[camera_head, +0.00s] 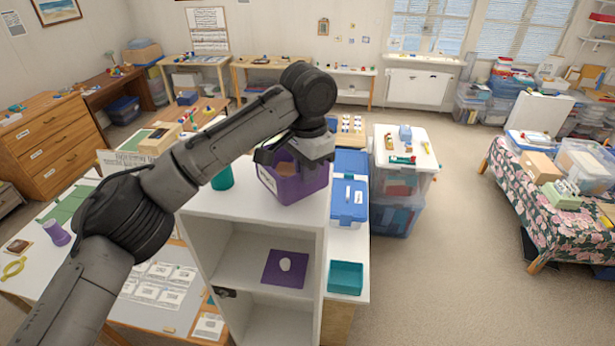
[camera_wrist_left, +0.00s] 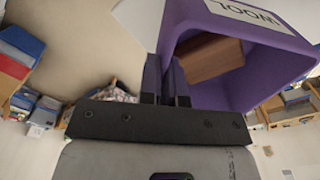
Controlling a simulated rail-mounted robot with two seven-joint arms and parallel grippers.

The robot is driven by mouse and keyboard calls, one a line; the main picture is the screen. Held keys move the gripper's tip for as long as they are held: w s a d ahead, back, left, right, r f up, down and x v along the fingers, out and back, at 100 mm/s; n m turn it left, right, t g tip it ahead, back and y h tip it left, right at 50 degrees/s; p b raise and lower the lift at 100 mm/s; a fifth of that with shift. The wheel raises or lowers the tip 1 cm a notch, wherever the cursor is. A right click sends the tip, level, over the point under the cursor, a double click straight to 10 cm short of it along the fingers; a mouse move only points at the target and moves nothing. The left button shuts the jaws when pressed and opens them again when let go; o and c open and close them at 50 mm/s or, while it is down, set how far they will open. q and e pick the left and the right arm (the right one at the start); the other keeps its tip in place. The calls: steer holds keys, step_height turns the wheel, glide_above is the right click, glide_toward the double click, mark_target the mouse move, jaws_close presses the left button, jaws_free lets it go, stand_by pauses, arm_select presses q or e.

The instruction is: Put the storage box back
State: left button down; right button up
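A purple open-topped storage box (camera_head: 305,187) is at the top of the white shelf unit (camera_head: 250,211); I cannot tell whether it rests on the top or is just above it. In the left wrist view the purple box (camera_wrist_left: 275,70) shows a white label reading "WOOL" and a brown block inside. My left gripper (camera_wrist_left: 167,80) has its two fingers close together on either side of the box wall, gripping it. In the head view the left gripper (camera_head: 296,160) covers part of the rim. A purple mat (camera_head: 287,270) with a white oval lies in a shelf compartment below. My right gripper is out of view.
A teal cup (camera_head: 222,178) stands left of the box on the unit's top. A blue case (camera_head: 348,201) and a teal bin (camera_head: 345,278) are close on the right. Stacked clear bins (camera_head: 398,210) stand beyond. Open carpet lies further right.

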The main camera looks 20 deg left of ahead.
arm_select(q)
steer(key=shift+f+p, duration=0.4)
steer(key=shift+f, duration=0.95)
steer(key=shift+f, duration=0.1)
steer(key=c, duration=1.3)
jaws_free()
steer(key=shift+r, duration=0.5)
step_height(320, 180, up, 10)
steer(key=shift+f+b, duration=0.1)
steer(key=shift+b, duration=1)
steer(key=shift+r, duration=0.75)
